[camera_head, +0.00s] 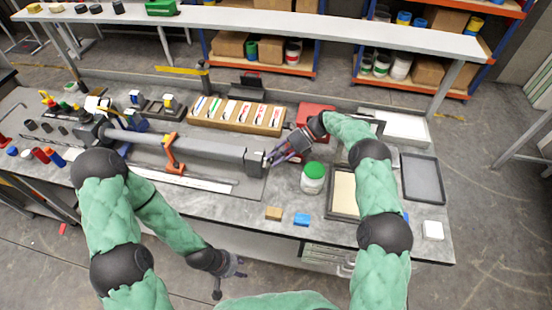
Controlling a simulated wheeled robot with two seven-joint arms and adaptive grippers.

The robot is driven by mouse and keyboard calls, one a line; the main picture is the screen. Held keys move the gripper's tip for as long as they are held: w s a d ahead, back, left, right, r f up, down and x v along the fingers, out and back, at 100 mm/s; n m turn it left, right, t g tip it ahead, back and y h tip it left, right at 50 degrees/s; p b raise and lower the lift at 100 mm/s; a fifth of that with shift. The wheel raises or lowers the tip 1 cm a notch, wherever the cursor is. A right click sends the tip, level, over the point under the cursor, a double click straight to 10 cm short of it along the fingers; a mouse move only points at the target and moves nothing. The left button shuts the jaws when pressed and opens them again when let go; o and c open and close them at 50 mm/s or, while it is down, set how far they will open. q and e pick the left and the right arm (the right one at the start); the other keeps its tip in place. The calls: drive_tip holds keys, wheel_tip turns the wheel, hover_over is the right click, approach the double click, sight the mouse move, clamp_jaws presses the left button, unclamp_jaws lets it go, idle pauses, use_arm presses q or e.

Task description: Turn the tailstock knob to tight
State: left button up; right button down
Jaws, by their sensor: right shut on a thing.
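The tailstock (254,157) is a grey block at the right end of a long grey lathe-like fixture on the bench. Its knob is hidden or too small to make out at my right gripper's jaws. My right gripper (270,158) reaches in from the right and is shut at the tailstock's right face, where the knob sits. My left gripper (241,267) hangs low in front of the bench, away from the fixture. Its fingers are too small to show whether they are open or shut.
A white jar with a green lid (313,178) stands right of the tailstock. A red box (316,113) is behind my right gripper. A wooden rack of tubes (236,114) stands behind the fixture. A tan block (273,213) and a blue block (302,219) lie near the front edge.

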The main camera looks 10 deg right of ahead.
drive_tip(key=shift+s+f, duration=0.15)
drive_tip(key=shift+f, duration=0.1)
drive_tip(key=c, duration=1.2)
unclamp_jaws()
drive_tip(key=shift+r, duration=0.25)
wheel_tip(320, 180, up, 10)
drive_tip(key=shift+f, duration=0.1)
